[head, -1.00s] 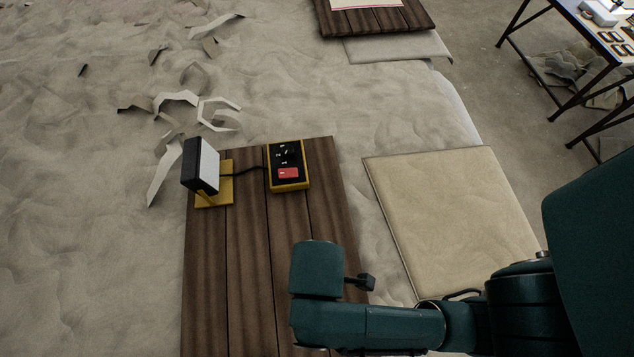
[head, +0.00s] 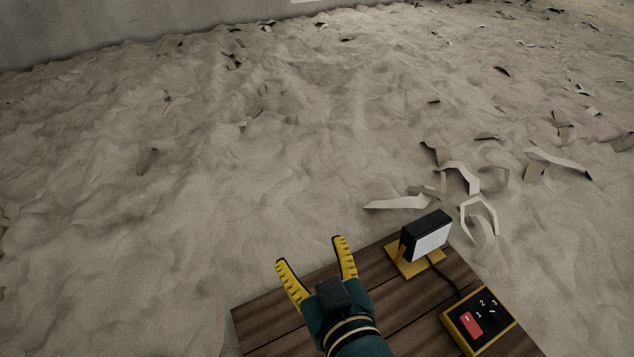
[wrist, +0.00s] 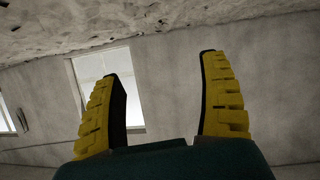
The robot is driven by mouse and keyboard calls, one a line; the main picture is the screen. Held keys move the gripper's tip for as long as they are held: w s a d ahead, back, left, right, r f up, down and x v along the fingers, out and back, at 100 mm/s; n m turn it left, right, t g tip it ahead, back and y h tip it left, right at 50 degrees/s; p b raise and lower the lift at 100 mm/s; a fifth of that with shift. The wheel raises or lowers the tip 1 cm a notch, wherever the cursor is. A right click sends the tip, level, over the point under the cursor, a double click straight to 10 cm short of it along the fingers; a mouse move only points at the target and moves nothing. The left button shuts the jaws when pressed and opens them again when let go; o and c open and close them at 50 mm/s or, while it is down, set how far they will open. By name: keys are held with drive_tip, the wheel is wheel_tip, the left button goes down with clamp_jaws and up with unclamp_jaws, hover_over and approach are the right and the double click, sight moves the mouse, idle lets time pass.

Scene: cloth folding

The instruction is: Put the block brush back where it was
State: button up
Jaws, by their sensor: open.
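My gripper (head: 317,265) is open and empty, above the far left part of a dark wooden plank board in the head view. Its two yellow fingers are spread wide. The wrist view shows the same open fingers (wrist: 163,90) with nothing between them, facing a grey wall and a window. I cannot see the block brush in any current view.
A black and white lamp-like device (head: 427,237) on a yellow base stands on the plank board (head: 262,318). A cable joins it to a yellow and black control box (head: 478,320) with a red button. Sandy ground with curled scraps (head: 480,215) lies beyond.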

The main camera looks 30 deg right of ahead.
drive_tip(key=a+r+t, duration=0.2)
drive_tip(key=r+t, duration=0.2)
drive_tip(key=r, duration=0.7)
drive_tip(key=a+r+t, duration=0.2)
drive_tip(key=r+t, duration=0.2)
drive_tip(key=r, duration=0.7)
drive_tip(key=shift+w+r+t+y, duration=0.3)
drive_tip(key=shift+w+t+y, duration=0.1)
drive_tip(key=shift+w, duration=0.05)
